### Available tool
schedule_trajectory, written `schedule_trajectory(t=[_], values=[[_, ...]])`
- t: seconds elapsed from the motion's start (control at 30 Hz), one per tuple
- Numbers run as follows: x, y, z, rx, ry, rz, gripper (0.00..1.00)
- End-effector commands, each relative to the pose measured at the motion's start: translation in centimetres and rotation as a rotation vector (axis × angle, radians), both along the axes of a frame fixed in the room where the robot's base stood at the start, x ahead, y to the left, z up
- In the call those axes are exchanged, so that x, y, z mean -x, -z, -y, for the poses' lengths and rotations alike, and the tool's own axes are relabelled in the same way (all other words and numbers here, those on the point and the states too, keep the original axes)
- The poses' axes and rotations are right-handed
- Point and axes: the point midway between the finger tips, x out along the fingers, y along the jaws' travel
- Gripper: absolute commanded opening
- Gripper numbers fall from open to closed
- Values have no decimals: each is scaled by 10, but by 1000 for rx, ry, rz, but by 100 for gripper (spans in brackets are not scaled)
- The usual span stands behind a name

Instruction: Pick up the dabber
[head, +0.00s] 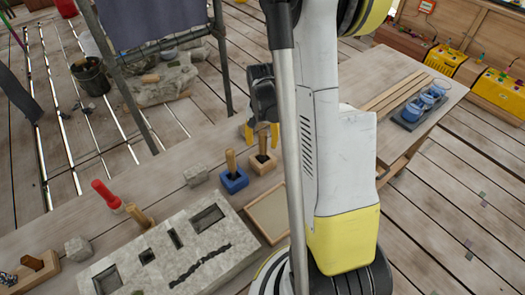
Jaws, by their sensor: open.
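Two short-handled tools stand on the bench near the middle. One has a tan wooden handle (231,160) and stands upright in a blue block (234,185). The other has a dark-looking handle (262,143) and stands upright in a light wooden block (263,166). Either could be the dabber; I cannot tell which from this view. My gripper (261,132) has yellow fingertips spread apart. It appears over or just behind the handle in the wooden block, with nothing visibly held. Whether it touches that handle cannot be told.
A stone slab (215,255) with cut recesses lies in front, beside a shallow tray (268,213). A red-handled tool (106,194), another wooden handle (138,216) and stone lumps (196,175) sit left. A side table (455,92) holds blue jars (428,97). Scaffold poles (222,60) stand behind.

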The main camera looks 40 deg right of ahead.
Motion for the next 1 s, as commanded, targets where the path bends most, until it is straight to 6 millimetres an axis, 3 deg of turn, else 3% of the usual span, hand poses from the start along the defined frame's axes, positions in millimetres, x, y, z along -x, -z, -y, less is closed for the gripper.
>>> schedule_trajectory(t=[0.03,0.17,0.4,0.57,0.6,1.0], values=[[0,12,2,0,1,0,52],[0,30,2,0,0,0,52],[0,31,2,0,0,0,52],[0,31,2,0,0,0,5],[0,31,2,0,0,0,0],[0,25,2,0,0,0,0]])
